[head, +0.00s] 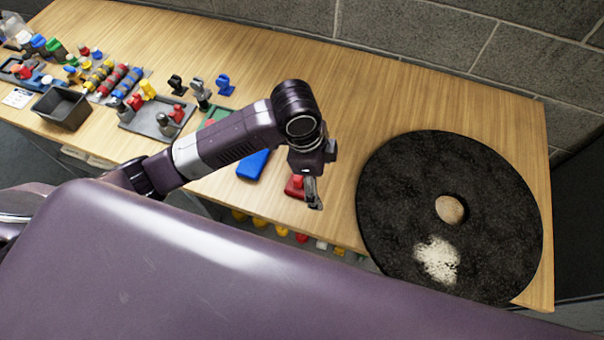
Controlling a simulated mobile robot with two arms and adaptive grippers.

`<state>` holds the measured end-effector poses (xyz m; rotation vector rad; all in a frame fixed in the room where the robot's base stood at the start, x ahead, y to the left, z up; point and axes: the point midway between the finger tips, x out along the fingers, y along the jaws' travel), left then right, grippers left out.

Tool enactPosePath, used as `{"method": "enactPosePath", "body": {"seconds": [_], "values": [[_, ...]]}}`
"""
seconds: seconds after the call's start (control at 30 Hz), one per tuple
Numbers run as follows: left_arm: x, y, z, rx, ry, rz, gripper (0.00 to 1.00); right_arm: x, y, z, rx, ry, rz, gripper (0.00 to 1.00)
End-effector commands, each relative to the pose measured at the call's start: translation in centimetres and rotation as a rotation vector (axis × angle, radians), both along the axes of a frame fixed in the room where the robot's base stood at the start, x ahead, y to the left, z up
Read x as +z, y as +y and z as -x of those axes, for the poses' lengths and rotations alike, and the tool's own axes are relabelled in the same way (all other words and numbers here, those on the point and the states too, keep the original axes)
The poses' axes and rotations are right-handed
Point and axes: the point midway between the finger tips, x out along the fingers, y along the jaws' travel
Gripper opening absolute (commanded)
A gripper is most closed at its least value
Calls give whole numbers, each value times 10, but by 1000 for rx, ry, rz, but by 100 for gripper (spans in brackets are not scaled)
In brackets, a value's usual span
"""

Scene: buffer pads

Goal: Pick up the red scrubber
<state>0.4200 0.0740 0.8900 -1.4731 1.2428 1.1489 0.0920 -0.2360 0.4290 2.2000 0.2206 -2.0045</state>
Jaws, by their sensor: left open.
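A small red object, which looks like the red scrubber (293,187), sits on the wooden table (345,105) near its front edge. My left gripper (313,195) points down right beside it, on its right side in the head view. The gripper is open, and part of the red object is hidden behind it. I cannot tell whether the fingers touch it or stand around it. My right gripper is not in view.
A large black round pad (400,190) with a centre hole and a white patch lies at right. A blue block (252,164) lies left of the gripper. Trays with several coloured items and a dark bin (62,107) fill the left. A block wall (420,40) stands behind.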

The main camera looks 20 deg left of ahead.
Motion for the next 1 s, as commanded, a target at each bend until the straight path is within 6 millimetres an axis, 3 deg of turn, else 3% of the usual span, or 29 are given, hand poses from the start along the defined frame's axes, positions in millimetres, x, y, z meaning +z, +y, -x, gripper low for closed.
{"method": "enactPosePath", "body": {"seconds": [0.03,0.2,0.4,0.73,1.0], "values": [[6,13,-13,-42,-1,-48,78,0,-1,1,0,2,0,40],[19,47,-33,-141,36,-151,78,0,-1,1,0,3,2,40],[25,66,-41,-176,62,-198,78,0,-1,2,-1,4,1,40],[-8,63,-41,-178,67,-199,78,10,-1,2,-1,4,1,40],[-46,59,-42,-178,64,-199,78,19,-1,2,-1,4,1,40]]}}
